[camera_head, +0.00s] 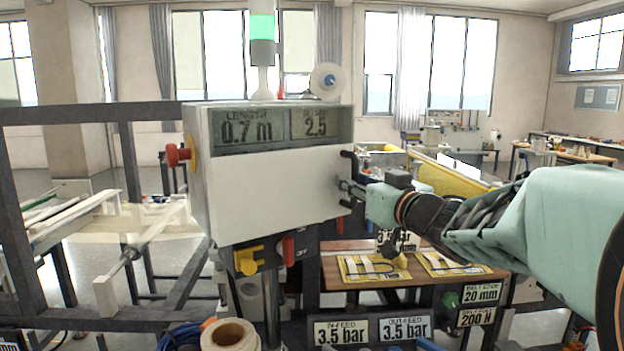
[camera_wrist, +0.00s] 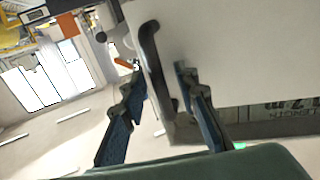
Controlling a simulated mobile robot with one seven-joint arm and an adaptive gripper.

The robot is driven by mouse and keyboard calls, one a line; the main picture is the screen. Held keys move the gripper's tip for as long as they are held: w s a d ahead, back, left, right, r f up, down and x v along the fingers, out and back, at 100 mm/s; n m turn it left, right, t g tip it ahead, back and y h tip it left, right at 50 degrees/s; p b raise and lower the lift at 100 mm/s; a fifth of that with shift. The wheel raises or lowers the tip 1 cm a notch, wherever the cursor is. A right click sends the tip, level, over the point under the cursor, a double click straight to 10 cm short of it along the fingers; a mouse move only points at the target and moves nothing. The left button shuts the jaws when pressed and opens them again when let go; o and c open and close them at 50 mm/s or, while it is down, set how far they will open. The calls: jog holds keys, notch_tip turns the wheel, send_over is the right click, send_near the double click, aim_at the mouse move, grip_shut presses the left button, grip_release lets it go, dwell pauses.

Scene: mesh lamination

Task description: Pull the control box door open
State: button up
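The white control box (camera_head: 200,165) stands left of centre in the head view. Its plain front door (camera_head: 275,190) looks flush with the box, under a display panel. A black bar handle (camera_head: 346,164) is at the door's right edge. It also shows in the wrist view (camera_wrist: 149,45), upright along the pale door face (camera_wrist: 230,50). My gripper (camera_head: 350,190) is at the handle from the right. In the wrist view my gripper (camera_wrist: 161,78) has its fingers apart, with the handle's lower part between them. Whether either finger touches the handle is unclear.
A red knob (camera_head: 177,155) sticks out on the box's left side. Yellow and red switches (camera_head: 288,247) sit below the box. A signal lamp (camera_head: 262,40) and a white spool (camera_head: 328,81) stand above it. A wooden bench (camera_head: 400,270) lies below my arm.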

jog(key=shift+w, duration=0.2)
jog(key=shift+c, duration=0.5)
grip_shut()
